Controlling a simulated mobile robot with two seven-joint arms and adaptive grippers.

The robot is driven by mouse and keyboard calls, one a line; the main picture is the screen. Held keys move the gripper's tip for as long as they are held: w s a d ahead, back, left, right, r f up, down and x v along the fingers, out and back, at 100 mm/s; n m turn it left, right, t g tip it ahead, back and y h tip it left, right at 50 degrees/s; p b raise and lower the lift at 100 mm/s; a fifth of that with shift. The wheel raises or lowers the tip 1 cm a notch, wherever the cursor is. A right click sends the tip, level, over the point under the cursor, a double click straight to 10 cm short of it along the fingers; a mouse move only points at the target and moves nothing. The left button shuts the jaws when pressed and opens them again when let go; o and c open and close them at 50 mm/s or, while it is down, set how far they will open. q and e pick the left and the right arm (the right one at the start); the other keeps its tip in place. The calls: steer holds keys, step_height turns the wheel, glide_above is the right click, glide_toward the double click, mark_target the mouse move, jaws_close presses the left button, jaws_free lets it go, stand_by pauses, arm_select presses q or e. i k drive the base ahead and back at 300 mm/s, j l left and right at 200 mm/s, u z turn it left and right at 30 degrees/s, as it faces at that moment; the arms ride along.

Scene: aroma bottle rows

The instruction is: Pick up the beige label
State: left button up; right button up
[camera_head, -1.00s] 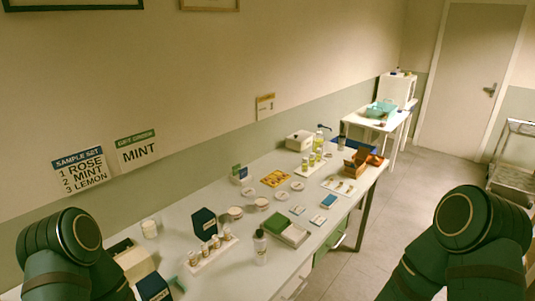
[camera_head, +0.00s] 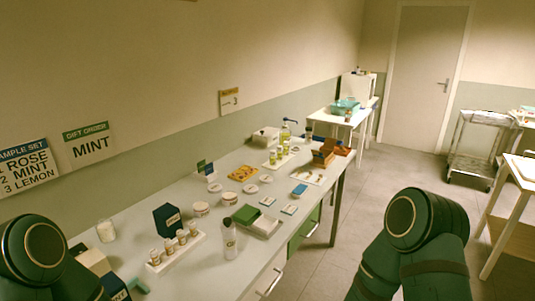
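I cannot make out the beige label for certain. Small flat pieces lie on the white table (camera_head: 185,192): blue-and-white cards (camera_head: 299,190), a white card (camera_head: 267,201) and another (camera_head: 289,209). A white tray with small pale items (camera_head: 309,177) lies near the far right end. A rack of small labelled bottles (camera_head: 176,249) stands near the front. My green arms show at the lower left and lower right, but neither gripper's fingers are in the picture.
A cart (camera_head: 474,145) and a wooden-shelved table (camera_head: 520,205) stand at right. The floor between is open.

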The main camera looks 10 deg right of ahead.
mark_target(320, 178)
steer(key=i+l, duration=0.25)
steer(key=l, duration=0.15)
steer(key=i+l, duration=0.25)
steer(key=i+l+u, duration=0.1)
steer(key=i+l, duration=0.15)
steer(key=l, duration=0.25)
steer(key=i+l, duration=0.25)
steer(key=l, duration=0.15)
steer(key=i+l, duration=0.2)
steer(key=l, duration=0.2)
steer(key=i+l, duration=0.25)
steer(key=l, duration=0.15)
steer(key=u, duration=0.05)
